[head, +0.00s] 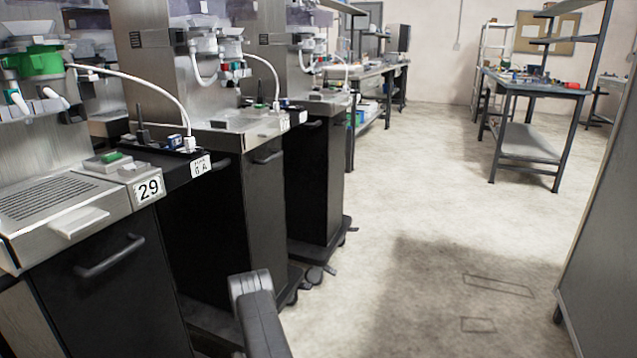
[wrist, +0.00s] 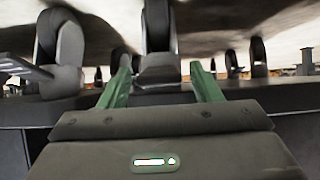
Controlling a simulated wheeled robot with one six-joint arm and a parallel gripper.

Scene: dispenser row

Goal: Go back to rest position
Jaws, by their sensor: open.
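My gripper (wrist: 161,70) shows in the wrist view, its two green fingers spread apart with nothing held between them. Dark casters (wrist: 157,28) show beyond the fingertips, with pale floor (wrist: 205,14) at the top of that picture. How far the casters are from the fingers I cannot tell. In the head view a grey part of my arm rises at the bottom, left of centre; the gripper itself is out of that view.
A row of dispensers on black cabinets, the nearest marked 29 (head: 148,189), runs along the left. A grey panel (head: 612,230) stands close at right. Pale floor (head: 420,210) lies open between them. A workbench (head: 533,90) stands at the back right.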

